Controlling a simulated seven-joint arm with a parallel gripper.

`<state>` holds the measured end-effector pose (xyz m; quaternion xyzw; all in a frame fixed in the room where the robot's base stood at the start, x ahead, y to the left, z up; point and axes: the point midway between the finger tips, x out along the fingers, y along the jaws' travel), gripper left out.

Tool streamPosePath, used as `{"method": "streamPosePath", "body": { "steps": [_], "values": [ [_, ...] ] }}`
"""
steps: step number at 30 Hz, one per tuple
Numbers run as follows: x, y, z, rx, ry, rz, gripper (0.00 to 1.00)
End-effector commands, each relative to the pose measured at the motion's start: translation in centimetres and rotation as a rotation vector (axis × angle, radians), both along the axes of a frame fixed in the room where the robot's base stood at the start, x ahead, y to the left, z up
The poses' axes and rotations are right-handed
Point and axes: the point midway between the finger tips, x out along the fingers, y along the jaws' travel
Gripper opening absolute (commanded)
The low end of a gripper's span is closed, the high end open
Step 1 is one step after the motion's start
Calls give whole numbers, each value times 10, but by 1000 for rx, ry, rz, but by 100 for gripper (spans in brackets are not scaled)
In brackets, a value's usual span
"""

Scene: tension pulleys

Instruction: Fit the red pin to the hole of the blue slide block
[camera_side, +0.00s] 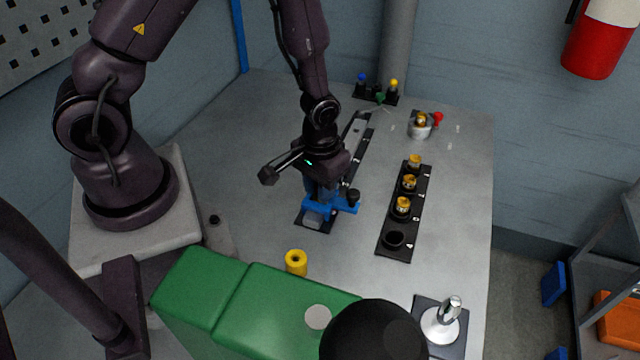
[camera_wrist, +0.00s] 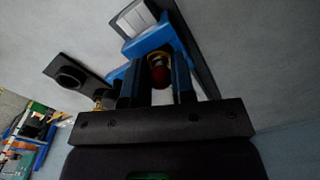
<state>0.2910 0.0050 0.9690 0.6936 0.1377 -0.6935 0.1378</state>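The blue slide block (camera_side: 333,205) sits on a dark strip at the middle of the table. In the wrist view its blue body (camera_wrist: 152,42) is just beyond my fingertips. My gripper (camera_side: 322,185) points down at the block in the side view. In the wrist view my gripper (camera_wrist: 158,82) has a dark red round head, apparently the red pin (camera_wrist: 160,74), fitting closely between its fingers. A yellow ring shows just behind this head. The pin's lower end and the block's hole are hidden. Another red round-headed piece (camera_side: 437,118) stands at the far right.
A black strip (camera_side: 386,249) with several yellow pulleys and an empty socket lies to the right. A yellow pulley (camera_side: 295,262) stands in front. A rack with coloured knobs (camera_side: 375,97) is at the back. A green box (camera_side: 250,300) and a silver-handled fixture (camera_side: 443,325) are near the front.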

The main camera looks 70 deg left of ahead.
Motion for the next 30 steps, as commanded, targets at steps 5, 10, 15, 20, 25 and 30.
{"method": "streamPosePath", "body": {
  "steps": [5, 10, 15, 20, 25, 30],
  "values": [
    [0, 0, 0, 0, 0, 0, 49],
    [0, 0, 0, 0, 0, 0, 49],
    [1, 0, 9, 0, -2, 0, 49],
    [2, 0, 34, 0, -8, 0, 49],
    [2, 0, 70, 0, -9, 0, 49],
    [1, 0, 102, 0, -5, 0, 49]
  ]
}}
